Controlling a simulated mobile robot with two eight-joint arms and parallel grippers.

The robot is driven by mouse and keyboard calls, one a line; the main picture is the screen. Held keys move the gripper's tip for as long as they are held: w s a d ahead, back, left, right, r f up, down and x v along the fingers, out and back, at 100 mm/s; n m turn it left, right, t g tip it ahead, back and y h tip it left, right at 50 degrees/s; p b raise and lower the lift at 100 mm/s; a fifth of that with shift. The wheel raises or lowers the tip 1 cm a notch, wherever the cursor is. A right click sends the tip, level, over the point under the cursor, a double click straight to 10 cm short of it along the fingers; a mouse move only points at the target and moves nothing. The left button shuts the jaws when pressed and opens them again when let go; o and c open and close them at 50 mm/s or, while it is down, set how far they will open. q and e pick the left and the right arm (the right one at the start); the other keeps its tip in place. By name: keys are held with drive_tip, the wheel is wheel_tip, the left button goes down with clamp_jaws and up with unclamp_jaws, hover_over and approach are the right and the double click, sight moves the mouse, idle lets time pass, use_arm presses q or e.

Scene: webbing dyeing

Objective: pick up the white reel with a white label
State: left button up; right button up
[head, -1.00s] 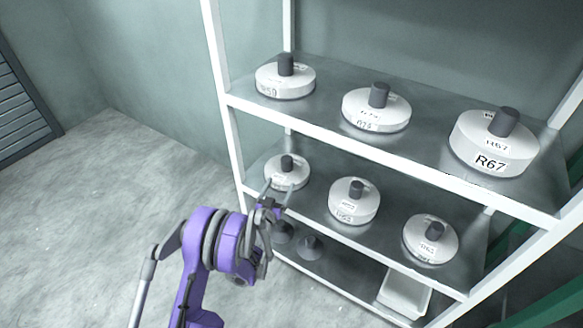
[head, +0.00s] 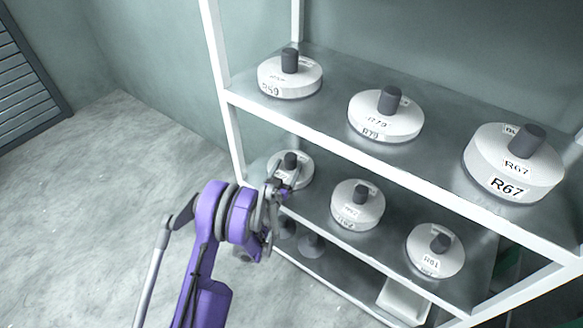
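Several white reels with dark grey knobs and white labels stand on two shelves. On the middle shelf, the left reel (head: 303,172) is partly hidden by my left gripper (head: 281,180). To its right are a middle reel (head: 357,211) and a right reel (head: 436,262). On the top shelf are a left reel (head: 290,82), a middle reel (head: 384,127) and a large right reel (head: 509,174) labelled R67. My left gripper is in front of the middle shelf's left reel, its fingers looking apart and empty. Whether it touches that reel is unclear. My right gripper is out of view.
A white-framed rack with grey shelves (head: 335,85) fills the right side; its front post (head: 222,90) stands close to my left arm. Below are dark cone-like objects (head: 311,246) and a white bin (head: 402,302). The floor at left is clear.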

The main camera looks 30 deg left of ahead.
use_arm(q)
clamp_jaws()
idle(0.5)
